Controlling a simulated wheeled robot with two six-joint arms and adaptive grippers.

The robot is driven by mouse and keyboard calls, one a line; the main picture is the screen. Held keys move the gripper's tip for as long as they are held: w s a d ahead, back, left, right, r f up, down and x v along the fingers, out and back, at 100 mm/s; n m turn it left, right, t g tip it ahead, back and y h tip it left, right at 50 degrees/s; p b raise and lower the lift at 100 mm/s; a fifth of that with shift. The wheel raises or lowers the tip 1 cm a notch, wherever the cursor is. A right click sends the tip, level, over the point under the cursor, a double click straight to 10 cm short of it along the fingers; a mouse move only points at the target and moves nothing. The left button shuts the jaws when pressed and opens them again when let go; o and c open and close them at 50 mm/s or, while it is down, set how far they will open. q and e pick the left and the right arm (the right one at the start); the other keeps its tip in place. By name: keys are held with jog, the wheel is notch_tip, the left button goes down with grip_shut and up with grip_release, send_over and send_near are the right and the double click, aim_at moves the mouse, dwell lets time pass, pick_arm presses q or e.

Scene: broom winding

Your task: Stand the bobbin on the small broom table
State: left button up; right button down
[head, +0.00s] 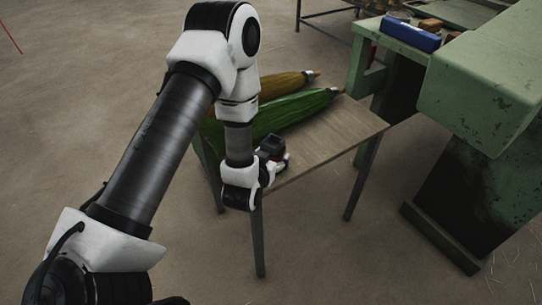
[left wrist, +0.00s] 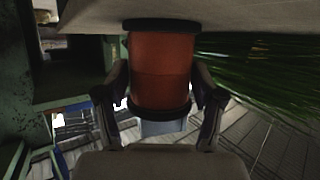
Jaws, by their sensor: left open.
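The small wooden broom table (head: 335,133) stands in the middle of the head view. The bobbin (left wrist: 160,72), red-orange with black end flanges, is in the middle of the left wrist view, between the two fingers of my left gripper (left wrist: 160,98). The fingers are spread on either side of it. One flange meets a pale brown surface that looks like the tabletop, and the bobbin looks upright on it. In the head view my left gripper (head: 276,163) is at the table's near left edge, with a dark flange of the bobbin (head: 272,144) beside it. My right gripper is out of view.
A green broom (head: 285,110) and a yellow-brown broom (head: 285,85) lie across the table's back left. A green machine (head: 480,85) stands at the right, with a blue box (head: 410,34) on the bench behind. The table's right side is bare.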

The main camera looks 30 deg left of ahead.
pick_arm(q)
jog(key=shift+r, duration=0.3)
jog(key=v, duration=0.5)
jog(key=shift+s+p, duration=0.1)
jog(key=shift+p, duration=0.2)
jog(key=r+p+v, duration=0.1)
jog(key=p+v, duration=0.5)
jog(key=p, duration=0.2)
jog(key=s+d+f+m+g+h, duration=0.1)
jog(key=s+d+f+g+h, duration=0.15)
jog(key=s+f+g, duration=0.55)
jog(key=s+d+f+m+g+h, duration=0.1)
jog(key=s+d+f+m+g, duration=0.1)
jog(key=s+d+f+g, duration=0.45)
jog(key=s+a+r+t+p, duration=0.1)
jog(key=s+a+r+p, duration=0.2)
jog(key=r+p, duration=0.3)
jog(key=shift+s+r+p, duration=0.35)
jog(key=shift+s+p, duration=0.05)
jog(key=shift+p, duration=0.3)
jog(key=shift+w, duration=0.1)
